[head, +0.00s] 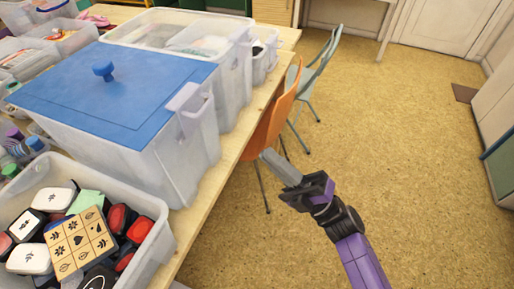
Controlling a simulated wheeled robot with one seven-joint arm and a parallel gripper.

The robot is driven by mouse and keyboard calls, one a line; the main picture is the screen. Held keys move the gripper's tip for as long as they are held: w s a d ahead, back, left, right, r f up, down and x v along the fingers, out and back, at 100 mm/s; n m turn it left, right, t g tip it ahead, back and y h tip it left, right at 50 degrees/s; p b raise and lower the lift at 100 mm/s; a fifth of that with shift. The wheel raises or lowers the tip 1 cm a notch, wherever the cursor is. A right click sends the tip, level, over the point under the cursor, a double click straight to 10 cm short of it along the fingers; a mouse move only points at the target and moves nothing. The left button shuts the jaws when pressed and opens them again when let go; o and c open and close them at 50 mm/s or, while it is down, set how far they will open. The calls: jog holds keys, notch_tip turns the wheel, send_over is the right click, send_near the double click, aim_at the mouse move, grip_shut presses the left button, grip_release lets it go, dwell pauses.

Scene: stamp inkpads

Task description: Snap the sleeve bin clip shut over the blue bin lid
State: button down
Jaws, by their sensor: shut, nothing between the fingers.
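The blue lid (119,89) with a round knob lies on a translucent white bin (139,158) on the table. A pale clip (190,105) is on the bin's right side, near the lid's right edge. Its upper part stands up at an angle beside the lid edge; I cannot tell clearly whether it touches the lid. My gripper (278,163) is to the right of the bin, past the table edge and over the floor side. It is shut and empty, its fingers pointing up and left toward the bin. It is apart from the clip.
An open bin of stamps and inkpads (151,207) stands in front of the lidded bin. More translucent bins (243,58) stand behind it. An orange chair (271,128) and a grey chair (318,75) stand by the table's right edge. The floor (420,150) at right is clear.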

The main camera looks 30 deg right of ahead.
jog(key=shift+v, duration=1)
jog(key=shift+s+r, duration=0.1)
jog(key=shift+r, duration=0.05)
jog(key=s+d+m+t+h, duration=0.2)
jog(key=d+m+t+h, duration=0.15)
jog(key=m+h, duration=1.05)
jog(key=s+a+f+m+g+p, duration=0.1)
jog(key=s+m+g, duration=0.4)
jog(key=s, duration=0.5)
jog(key=s+a+f+m+g+h+p, duration=0.1)
jog(key=s+a+m+g+p, duration=0.3)
jog(key=s, duration=0.6)
jog(key=shift+s+a+f+m+g, duration=0.3)
jog(key=shift+a+m+g, duration=0.25)
jog(key=shift+m, duration=0.35)
